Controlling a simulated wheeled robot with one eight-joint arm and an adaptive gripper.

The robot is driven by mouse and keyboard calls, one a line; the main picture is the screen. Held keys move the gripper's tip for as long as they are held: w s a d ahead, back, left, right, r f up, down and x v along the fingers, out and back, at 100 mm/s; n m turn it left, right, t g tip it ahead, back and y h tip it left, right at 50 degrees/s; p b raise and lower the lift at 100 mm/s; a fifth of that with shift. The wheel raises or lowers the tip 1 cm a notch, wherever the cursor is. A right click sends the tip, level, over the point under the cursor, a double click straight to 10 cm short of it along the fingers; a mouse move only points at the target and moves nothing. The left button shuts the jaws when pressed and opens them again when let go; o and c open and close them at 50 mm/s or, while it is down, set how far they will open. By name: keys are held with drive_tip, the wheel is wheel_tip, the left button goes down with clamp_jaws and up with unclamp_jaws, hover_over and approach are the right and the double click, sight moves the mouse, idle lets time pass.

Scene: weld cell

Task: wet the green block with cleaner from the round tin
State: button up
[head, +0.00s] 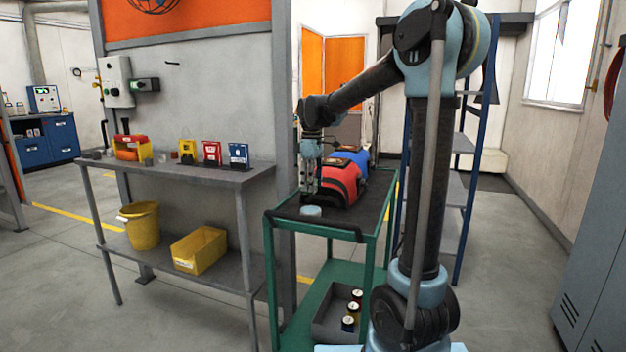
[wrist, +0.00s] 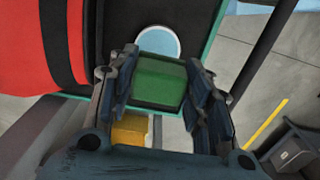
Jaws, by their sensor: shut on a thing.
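The green block (wrist: 160,82) is between the fingers of my gripper (wrist: 157,92) in the wrist view, and the gripper is shut on it. The round tin (wrist: 158,43) shows as a pale blue-white disc just beyond the block, partly hidden by it. In the head view the tin (head: 311,211) sits on the dark top of the green cart, near its front left corner. My gripper (head: 309,188) hangs pointing down above the cart top, close to the tin. The block is too small to make out in the head view. I cannot tell whether it touches the tin.
A red bag (head: 341,184) and a blue one (head: 350,160) lie on the green cart (head: 326,228), right beside my gripper. A grey bench (head: 225,176) with small boxes stands to the left. A grey tray (head: 330,325) with several cans is on the cart's lower shelf.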

drive_tip(key=shift+w, duration=0.15)
drive_tip(key=shift+w+a+f, duration=0.1)
drive_tip(key=shift+f, duration=2.9)
drive_tip(key=shift+f, duration=0.5)
drive_tip(key=shift+r, duration=3.5)
